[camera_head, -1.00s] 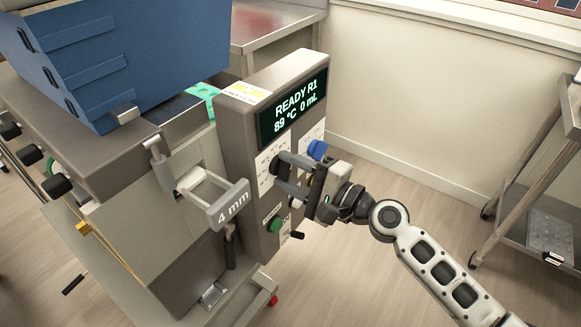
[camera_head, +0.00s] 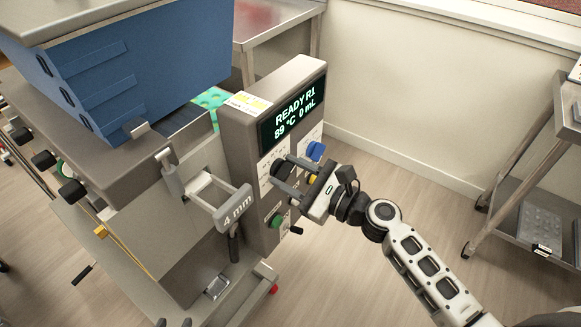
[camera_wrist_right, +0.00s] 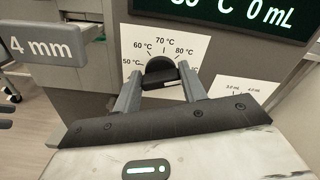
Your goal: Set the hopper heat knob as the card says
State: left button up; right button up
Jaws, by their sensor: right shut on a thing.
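The hopper heat knob (camera_head: 281,169) is a black knob on the grey control panel, below the display. In the right wrist view the knob (camera_wrist_right: 160,70) sits in front of a white dial marked 50 to 80 °C and beyond. My right gripper (camera_wrist_right: 160,92) is shut on it, one finger on each side; it also shows in the head view (camera_head: 288,178). Where the knob points is not clear. Two dark tips at the bottom edge may be my left gripper (camera_head: 175,322).
The display (camera_head: 293,110) reads READY R1, 89 °C, 0 mL. A blue knob (camera_head: 315,151), a yellow button (camera_head: 312,179) and a green knob (camera_head: 276,221) are close to my right gripper. A "4 mm" handle (camera_head: 235,207) juts out at left. A cart (camera_head: 520,235) stands right.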

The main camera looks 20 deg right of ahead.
pick_arm(q)
jog(key=shift+a+r+p, duration=0.15)
jog(key=shift+r+p, duration=0.1)
jog(key=shift+p, duration=0.25)
pick_arm(e)
jog(key=shift+m, duration=1)
pick_arm(q)
jog(key=shift+s, duration=0.1)
pick_arm(e)
jog(key=o, duration=1)
pick_arm(q)
jog(key=shift+f, duration=0.1)
jog(key=shift+d+f+b, duration=0.3)
jog(key=shift+f+b, duration=0.5)
jog(key=shift+b, duration=1.05)
pick_arm(e)
jog(key=shift+v, duration=8)
jog(key=shift+f, duration=0.15)
